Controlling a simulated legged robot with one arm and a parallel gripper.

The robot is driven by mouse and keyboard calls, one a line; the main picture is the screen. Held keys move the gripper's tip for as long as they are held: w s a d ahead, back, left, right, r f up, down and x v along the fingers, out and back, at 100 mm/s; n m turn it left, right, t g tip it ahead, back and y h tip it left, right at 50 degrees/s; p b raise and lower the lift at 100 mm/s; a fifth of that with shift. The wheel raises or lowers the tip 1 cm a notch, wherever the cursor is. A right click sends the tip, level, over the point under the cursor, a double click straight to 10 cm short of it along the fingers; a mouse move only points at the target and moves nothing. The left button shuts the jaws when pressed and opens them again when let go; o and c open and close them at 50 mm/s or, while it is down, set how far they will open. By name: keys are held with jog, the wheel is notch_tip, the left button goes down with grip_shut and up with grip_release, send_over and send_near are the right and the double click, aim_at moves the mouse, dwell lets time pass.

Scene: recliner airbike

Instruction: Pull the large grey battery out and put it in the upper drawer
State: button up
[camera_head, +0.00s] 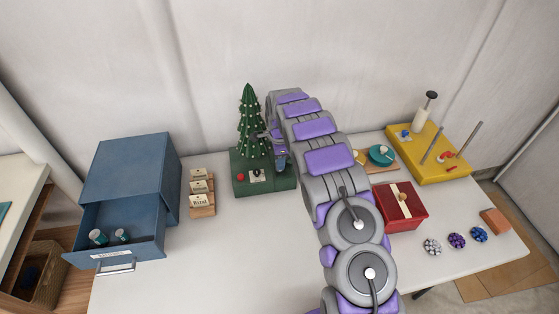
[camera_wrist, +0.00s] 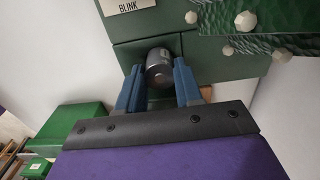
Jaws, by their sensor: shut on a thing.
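The large grey battery (camera_wrist: 158,66) shows in the wrist view as a dark grey cylinder, end towards me, at a recess in the green base. My gripper (camera_wrist: 158,75) is shut on it, one blue finger on each side. I cannot tell how deep it sits. In the head view my gripper (camera_head: 275,143) is at the right side of the green Christmas tree (camera_head: 249,125), above its base (camera_head: 263,181). The battery is hidden there. A blue cabinet (camera_head: 133,165) at left has an open drawer (camera_head: 113,263) with two small teal-ended cylinders (camera_head: 98,237) inside.
A wooden rack of labelled cards (camera_head: 201,196) stands between cabinet and tree. Right of my arm are a red box (camera_head: 400,208), a yellow stand with posts (camera_head: 431,165) and several bead clusters (camera_head: 456,240). The white table (camera_head: 220,265) is clear at front left.

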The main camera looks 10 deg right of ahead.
jog(key=shift+r+p, duration=0.6)
jog(key=shift+r, duration=1.1)
